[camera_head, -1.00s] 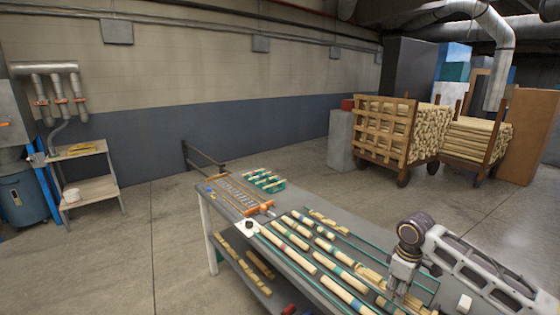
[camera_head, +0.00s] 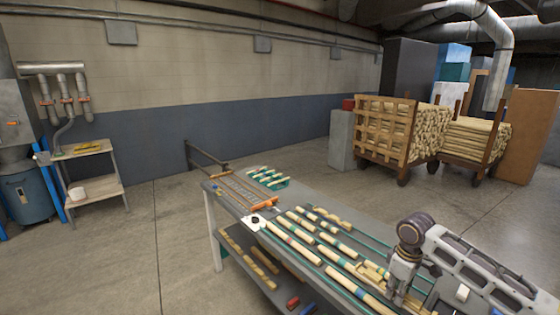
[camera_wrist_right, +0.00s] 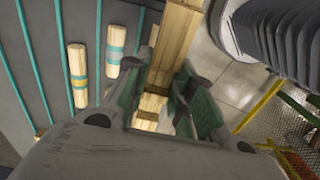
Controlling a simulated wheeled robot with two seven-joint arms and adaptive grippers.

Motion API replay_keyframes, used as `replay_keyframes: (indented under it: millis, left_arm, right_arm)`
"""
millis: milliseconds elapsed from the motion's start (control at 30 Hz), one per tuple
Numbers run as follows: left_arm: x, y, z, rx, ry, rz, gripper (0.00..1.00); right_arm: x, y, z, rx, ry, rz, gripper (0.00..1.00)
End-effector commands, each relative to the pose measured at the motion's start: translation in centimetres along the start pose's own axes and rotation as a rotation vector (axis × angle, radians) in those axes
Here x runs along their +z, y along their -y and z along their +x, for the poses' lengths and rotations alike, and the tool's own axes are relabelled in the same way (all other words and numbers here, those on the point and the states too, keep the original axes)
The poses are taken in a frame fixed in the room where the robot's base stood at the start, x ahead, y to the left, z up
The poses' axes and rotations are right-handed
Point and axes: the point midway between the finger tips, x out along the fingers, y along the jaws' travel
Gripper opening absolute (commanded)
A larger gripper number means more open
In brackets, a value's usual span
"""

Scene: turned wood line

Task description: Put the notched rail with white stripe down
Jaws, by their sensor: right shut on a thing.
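My right gripper (camera_head: 398,288) is over the near right part of the workbench (camera_head: 352,230). In the right wrist view, the gripper (camera_wrist_right: 158,84) has its dark green fingers on both sides of a pale squared wooden rail (camera_wrist_right: 176,42), closed on it. The rail runs away from the gripper to the top of the picture. Its white stripe does not show, and I cannot tell whether the rail touches the surface below. My left gripper is not in view.
An orange-ended rack (camera_head: 240,192) and a green tray (camera_head: 268,178) occupy the bench's far end. Wood carts (camera_head: 385,132) stand beyond.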

Motion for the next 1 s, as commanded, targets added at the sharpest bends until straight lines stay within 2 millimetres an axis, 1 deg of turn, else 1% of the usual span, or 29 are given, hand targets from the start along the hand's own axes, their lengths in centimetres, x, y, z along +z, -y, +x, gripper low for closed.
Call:
replay_keyframes:
  millis: [467,633,1000]
  left_arm:
    - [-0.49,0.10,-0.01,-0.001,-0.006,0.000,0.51]
    - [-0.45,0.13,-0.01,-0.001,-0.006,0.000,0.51]
    - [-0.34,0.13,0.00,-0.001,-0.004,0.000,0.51]
  right_arm:
    - [0.03,-0.04,-0.01,0.000,0.000,0.146,0.00]
    - [0.09,-0.26,-0.01,0.000,0.000,0.257,0.00]
    - [0.00,-0.89,-0.47,0.000,-0.001,0.581,0.00]
